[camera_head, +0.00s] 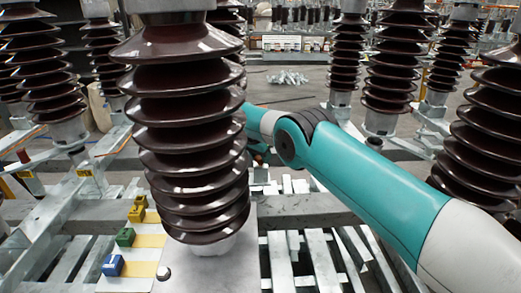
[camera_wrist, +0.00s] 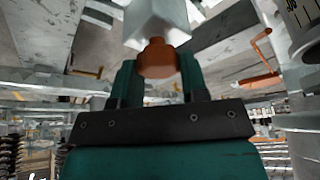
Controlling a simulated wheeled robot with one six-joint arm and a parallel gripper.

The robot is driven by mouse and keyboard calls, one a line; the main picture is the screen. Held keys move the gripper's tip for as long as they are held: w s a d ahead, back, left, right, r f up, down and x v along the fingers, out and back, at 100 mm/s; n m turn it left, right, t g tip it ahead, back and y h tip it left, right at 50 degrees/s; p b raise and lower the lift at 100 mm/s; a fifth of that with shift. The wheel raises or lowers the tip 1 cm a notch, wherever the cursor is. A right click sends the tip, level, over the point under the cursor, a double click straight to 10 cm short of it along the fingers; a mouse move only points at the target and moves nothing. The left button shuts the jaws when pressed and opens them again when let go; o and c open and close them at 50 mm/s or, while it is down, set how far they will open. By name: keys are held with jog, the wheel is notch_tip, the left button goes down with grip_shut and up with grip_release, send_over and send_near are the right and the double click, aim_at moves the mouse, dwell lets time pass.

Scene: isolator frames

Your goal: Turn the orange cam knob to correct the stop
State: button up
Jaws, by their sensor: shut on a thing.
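The orange cam knob (camera_wrist: 157,56) shows in the wrist view, a round copper-orange piece under a pale grey square block (camera_wrist: 157,22). My gripper (camera_wrist: 157,68) has its two teal fingers on either side of the knob and is shut on it. The knob's turn angle and any stop marking cannot be read here. In the head view my teal arm reaches in from the right and passes behind the large brown ribbed insulator, which hides my gripper and the knob.
The large brown insulator (camera_head: 190,130) stands close in front of my arm. More ribbed insulators (camera_head: 395,60) stand around. Yellow, green and blue blocks (camera_head: 113,265) sit at lower left. Slatted metal lies below.

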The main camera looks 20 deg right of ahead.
jog(key=shift+d+m+p, duration=0.1)
jog(key=shift+m+p, duration=0.3)
jog(key=shift+p, duration=0.15)
dwell(0.4)
jog(key=o, duration=0.9)
jog(key=shift+r, duration=0.1)
jog(key=v, duration=1.2)
jog(key=shift+w, duration=0.1)
